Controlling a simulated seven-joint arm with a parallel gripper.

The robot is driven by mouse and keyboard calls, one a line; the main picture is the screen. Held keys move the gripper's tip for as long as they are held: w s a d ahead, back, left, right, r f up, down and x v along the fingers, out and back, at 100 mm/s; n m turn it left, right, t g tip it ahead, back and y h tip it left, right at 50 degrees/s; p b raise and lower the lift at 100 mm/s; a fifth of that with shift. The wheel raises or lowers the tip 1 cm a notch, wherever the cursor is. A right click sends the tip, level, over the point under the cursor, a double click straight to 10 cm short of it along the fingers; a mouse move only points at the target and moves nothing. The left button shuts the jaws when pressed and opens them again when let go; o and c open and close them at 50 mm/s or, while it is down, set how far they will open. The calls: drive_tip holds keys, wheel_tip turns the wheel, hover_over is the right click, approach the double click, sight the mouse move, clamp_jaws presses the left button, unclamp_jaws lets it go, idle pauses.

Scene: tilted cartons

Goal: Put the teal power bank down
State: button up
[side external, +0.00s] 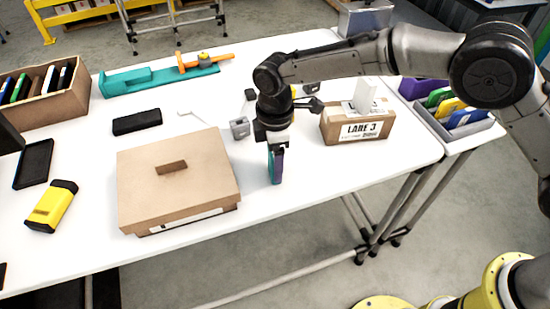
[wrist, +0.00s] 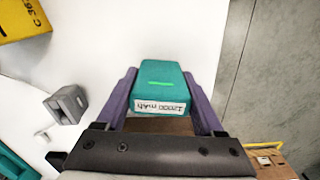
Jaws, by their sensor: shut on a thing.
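My gripper (side external: 276,148) points down and is shut on the teal power bank (side external: 273,168). In the wrist view the power bank (wrist: 160,85) sits between the two purple fingers, its white label reading 12000 mAh toward me. In the side view it hangs upright, right of the closed brown carton (side external: 178,185) and left of the labelled carton (side external: 357,127). Its lower end is at or close to the white table (side external: 310,185); I cannot tell if it touches.
A grey block (side external: 239,128) stands just behind-left of my gripper. A black case (side external: 137,122), a yellow device (side external: 51,206) and a teal tray (side external: 160,80) lie farther left. The table's front edge is close, with floor beyond. Bare table lies around the power bank.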

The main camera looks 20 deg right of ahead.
drive_tip(key=shift+f, duration=0.1)
drive_tip(key=o, duration=1.6)
drive_tip(key=shift+f, duration=0.1)
drive_tip(key=shift+c, duration=0.2)
